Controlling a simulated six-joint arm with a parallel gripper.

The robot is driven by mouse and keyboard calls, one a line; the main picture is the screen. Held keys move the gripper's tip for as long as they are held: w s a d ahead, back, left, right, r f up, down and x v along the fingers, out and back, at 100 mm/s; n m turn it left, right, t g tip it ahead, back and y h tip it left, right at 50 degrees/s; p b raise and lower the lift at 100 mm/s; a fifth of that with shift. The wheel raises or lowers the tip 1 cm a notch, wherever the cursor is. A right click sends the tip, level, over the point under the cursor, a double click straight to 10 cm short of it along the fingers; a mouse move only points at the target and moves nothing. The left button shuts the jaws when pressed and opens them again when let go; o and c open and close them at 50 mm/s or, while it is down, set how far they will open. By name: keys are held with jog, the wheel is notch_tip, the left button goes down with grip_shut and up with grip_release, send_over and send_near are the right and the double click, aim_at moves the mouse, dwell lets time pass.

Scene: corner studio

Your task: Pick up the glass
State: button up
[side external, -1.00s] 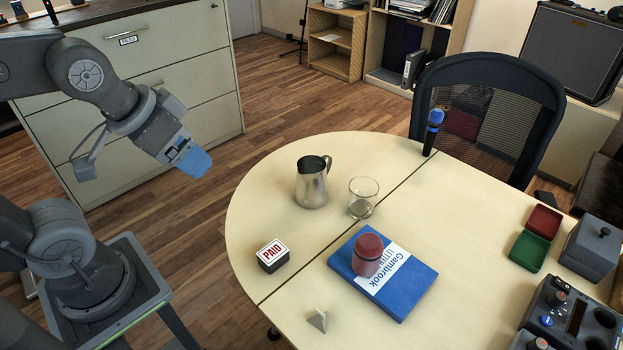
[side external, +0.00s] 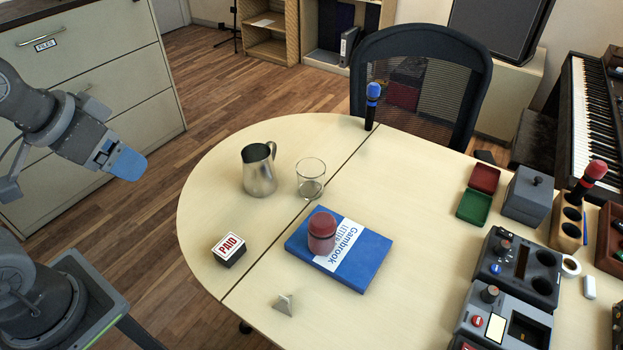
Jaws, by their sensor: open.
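The glass (side external: 311,179) is a small clear tumbler standing upright on the pale round-ended table (side external: 215,205), right beside the seam. A steel pitcher (side external: 259,172) with a handle stands just left of it, with a narrow gap between them. My gripper (side external: 128,164), with blue fingertips, hangs in the air left of the table, well away from the glass. It is empty. The fingers overlap from this side, so the gap between them is hard to see.
A PAID box (side external: 229,249) sits at the left. A blue-headed microphone (side external: 371,105) stands at the back edge. Green and red trays (side external: 474,206) and devices (side external: 520,270) fill the right.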

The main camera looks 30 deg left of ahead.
jog(key=o, duration=0.5)
jog(key=shift+c, duration=0.2)
jog(key=w+d+f+m+y, duration=0.1)
jog(key=w+d+f+m, duration=0.1)
jog(key=w+m, duration=0.75)
jog(key=w+d+f+m+y, duration=0.1)
jog(key=w+f+m, duration=0.1)
jog(key=w+m, duration=0.75)
jog(key=m+y, duration=0.2)
jog(key=m, duration=0.8)
send_near(311, 169)
jog(key=shift+s+f+x, duration=0.15)
jog(key=shift+s+x, duration=0.05)
jog(key=shift+x, duration=1.15)
jog(key=shift+s+f+x, duration=0.15)
jog(key=shift+x, duration=1.15)
